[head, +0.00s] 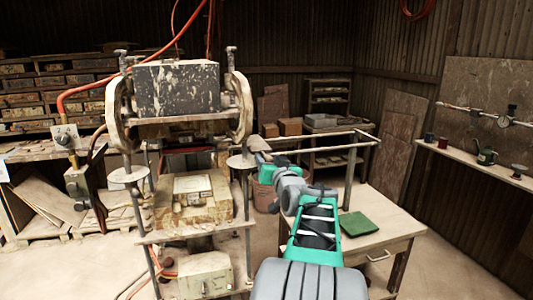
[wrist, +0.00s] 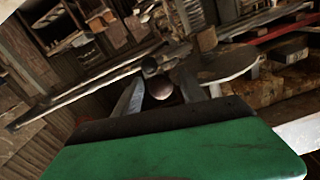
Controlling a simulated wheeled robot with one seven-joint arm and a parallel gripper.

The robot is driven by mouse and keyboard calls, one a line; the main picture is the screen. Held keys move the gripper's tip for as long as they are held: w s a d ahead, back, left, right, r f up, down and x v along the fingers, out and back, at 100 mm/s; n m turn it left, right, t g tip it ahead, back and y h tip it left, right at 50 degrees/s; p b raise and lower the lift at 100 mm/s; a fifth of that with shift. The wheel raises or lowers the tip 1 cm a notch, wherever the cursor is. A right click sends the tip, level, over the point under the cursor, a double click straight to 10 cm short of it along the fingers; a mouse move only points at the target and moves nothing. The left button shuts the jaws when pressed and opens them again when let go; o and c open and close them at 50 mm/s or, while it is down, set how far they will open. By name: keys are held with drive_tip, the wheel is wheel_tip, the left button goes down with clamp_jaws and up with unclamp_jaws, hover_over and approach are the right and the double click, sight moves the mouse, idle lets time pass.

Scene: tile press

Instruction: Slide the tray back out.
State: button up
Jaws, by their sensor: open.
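The press (head: 177,88) stands left of centre in the head view, with a dark, paint-worn block at its top. What looks like the tray, a worn tan slab (head: 222,208) with a pale block on it, sits on the press bed; I cannot make out a handle. My gripper (head: 258,155) is at the press's right side, beside a round plate (head: 241,162), and its fingers are hard to see there. In the wrist view my gripper (wrist: 160,90) has its fingers apart, with a dark round knob (wrist: 161,88) showing between them. Contact with the knob is unclear.
A pale rail (head: 320,149) runs from near my gripper above the worktable (head: 390,232). A green square (head: 358,225) lies on that table. A red hose (head: 95,85) hangs left of the press. A pale machine block (head: 205,274) is below the bed.

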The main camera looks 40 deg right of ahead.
drive_tip(key=shift+x, duration=1.15)
clamp_jaws()
idle(0.5)
